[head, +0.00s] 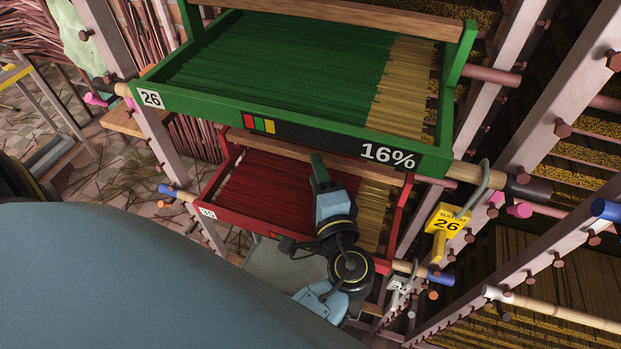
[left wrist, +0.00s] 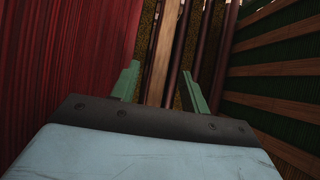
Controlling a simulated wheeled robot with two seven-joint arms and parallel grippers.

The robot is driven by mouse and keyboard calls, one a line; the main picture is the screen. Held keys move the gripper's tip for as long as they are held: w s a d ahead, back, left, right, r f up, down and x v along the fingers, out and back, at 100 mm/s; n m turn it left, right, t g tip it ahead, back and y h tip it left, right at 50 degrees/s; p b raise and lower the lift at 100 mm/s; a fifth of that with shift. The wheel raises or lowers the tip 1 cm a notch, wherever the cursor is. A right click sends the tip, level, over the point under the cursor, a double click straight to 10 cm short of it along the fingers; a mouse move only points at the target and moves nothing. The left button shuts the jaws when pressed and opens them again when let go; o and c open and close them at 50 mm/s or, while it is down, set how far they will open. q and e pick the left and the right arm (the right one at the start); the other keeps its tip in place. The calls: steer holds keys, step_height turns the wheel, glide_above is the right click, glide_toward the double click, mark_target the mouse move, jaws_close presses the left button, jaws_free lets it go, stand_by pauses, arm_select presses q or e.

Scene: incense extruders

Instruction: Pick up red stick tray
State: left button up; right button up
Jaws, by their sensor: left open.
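The red stick tray (head: 222,196), labelled 35, sits on the rack beneath the green tray and holds red sticks with tan ones at its right end. Its wooden top bar (head: 255,142) runs along the far side, partly hidden by the green tray. My left gripper (head: 319,172) is over the red tray, just below the green tray's front edge, and covers part of the red sticks. In the left wrist view its two green fingers (left wrist: 160,85) are apart, with a light wooden bar (left wrist: 160,55) in line with the gap. I see no contact. My right gripper is not in view.
The green tray (head: 200,103), labelled 26 and 16%, hangs close above; its slatted underside (left wrist: 275,90) fills the right of the wrist view. A yellow Batch 26 tag (head: 446,225) hangs there.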

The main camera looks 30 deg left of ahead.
mark_target(311, 169)
arm_select(q)
steer(key=x, duration=0.5)
steer(key=shift+w+a, duration=0.15)
jaws_close()
